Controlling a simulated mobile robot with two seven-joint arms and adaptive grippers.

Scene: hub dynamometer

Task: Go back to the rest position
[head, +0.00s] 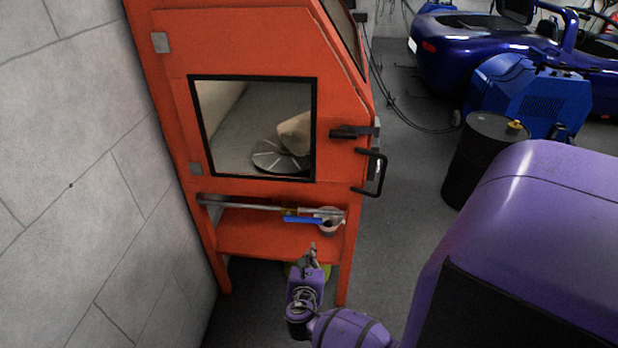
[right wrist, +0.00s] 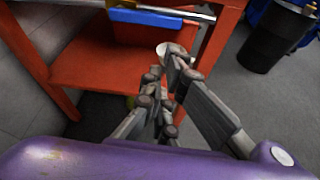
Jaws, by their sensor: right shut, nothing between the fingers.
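My right gripper (head: 311,252) is in front of the lower part of an orange cabinet (head: 270,50). In the right wrist view its fingers (right wrist: 168,88) are together with nothing between them. The gripper lies below and in front of the cabinet's shelf, apart from the blue-handled item there as far as I can see. My purple right arm fills the lower right of the head view. My left gripper is not in view.
The cabinet has a window, a black door handle (head: 374,172) and a shelf (head: 250,238). A blue handle (head: 303,220) and a small cup (head: 330,222) are near it. A grey wall (head: 70,150) stands left. A black drum (head: 478,165) and blue vehicle (head: 465,45) stand right. Floor between is clear.

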